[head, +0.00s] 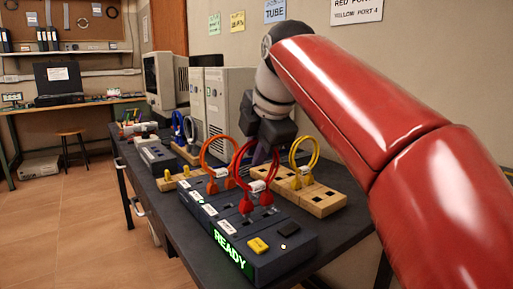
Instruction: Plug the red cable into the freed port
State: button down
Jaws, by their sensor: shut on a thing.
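The red cable (236,164) is a loop with two red plugs and a white tag. It stands over the dark port box (284,244), which has a green READY display (232,254) on its front. My gripper (262,155) is at the top of the red loop and appears shut on it; its fingertips are partly hidden by the loop. The red plugs are at the box's top, but I cannot tell if they are seated or just above it. An orange cable (204,150) stands in the box to the left. Several dark ports show on the box top.
A yellow cable (293,158) stands in a wooden block (322,202) to the right. A blue cable (190,128), another wooden block (172,184) and beige computers (229,98) are farther back. A yellow button (258,245) is on the box. A wall sign (356,10) names red and yellow ports.

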jog(key=shift+f, duration=1.05)
dwell(3.0)
jog(key=c, duration=1.3)
grip_release()
jog(key=shift+o, duration=0.3)
jog(key=o, duration=0.6)
jog(key=shift+c, duration=0.2)
jog(key=v, duration=0.7)
jog(key=shift+r, duration=0.25)
jog(key=shift+s, duration=0.1)
